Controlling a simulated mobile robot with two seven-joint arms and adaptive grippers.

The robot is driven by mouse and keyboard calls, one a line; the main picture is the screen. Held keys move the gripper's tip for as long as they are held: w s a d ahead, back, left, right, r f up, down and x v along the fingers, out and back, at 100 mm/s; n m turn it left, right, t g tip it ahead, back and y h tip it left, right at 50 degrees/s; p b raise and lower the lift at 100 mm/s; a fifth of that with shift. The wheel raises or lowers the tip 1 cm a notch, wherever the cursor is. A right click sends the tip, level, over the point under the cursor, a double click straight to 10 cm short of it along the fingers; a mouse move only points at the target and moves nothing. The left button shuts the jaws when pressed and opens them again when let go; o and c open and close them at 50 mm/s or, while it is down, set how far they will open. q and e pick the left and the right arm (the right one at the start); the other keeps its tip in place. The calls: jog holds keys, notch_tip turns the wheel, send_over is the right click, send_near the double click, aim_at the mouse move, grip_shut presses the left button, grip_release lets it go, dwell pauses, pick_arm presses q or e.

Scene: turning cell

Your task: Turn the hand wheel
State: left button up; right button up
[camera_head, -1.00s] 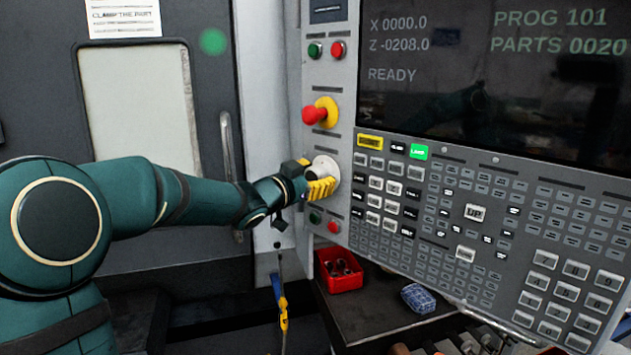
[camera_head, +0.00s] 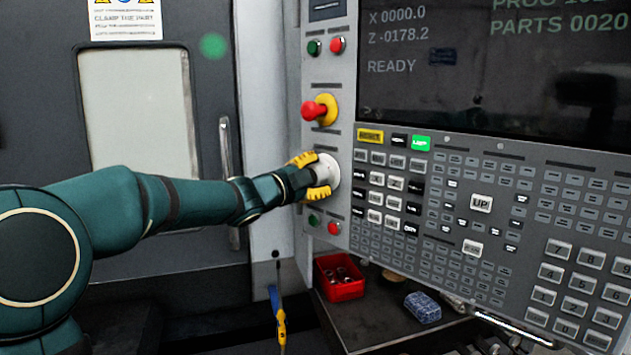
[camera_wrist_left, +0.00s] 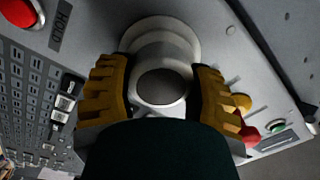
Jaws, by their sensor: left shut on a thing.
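The hand wheel (camera_head: 328,175) is a pale round knob on the left part of the grey control panel, below the red emergency button. My left gripper (camera_head: 313,176) has yellow fingers and is shut on the wheel's hub, one finger above and one below. In the left wrist view the wheel (camera_wrist_left: 165,40) shows as a wide disc with a narrower hub. The yellow fingers of my left gripper (camera_wrist_left: 163,92) stand on both sides of that hub. The screen (camera_head: 470,70) reads Z -0178.2 and READY. My right gripper is not in view.
A red emergency button (camera_head: 316,111) on a yellow base sits just above the wheel. Green and red buttons (camera_head: 334,228) sit just below. The keypad (camera_head: 450,220) lies to the right.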

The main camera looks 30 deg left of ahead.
pick_arm(q)
jog(key=shift+f+m, duration=0.1)
jog(key=shift+m, duration=0.2)
jog(key=o, duration=1.2)
jog(key=shift+s, duration=0.1)
jog(key=s+a, duration=0.2)
jog(key=s, duration=0.9)
jog(key=shift+s, duration=0.35)
jog(key=shift+w+f, duration=0.1)
jog(key=shift+f, duration=0.05)
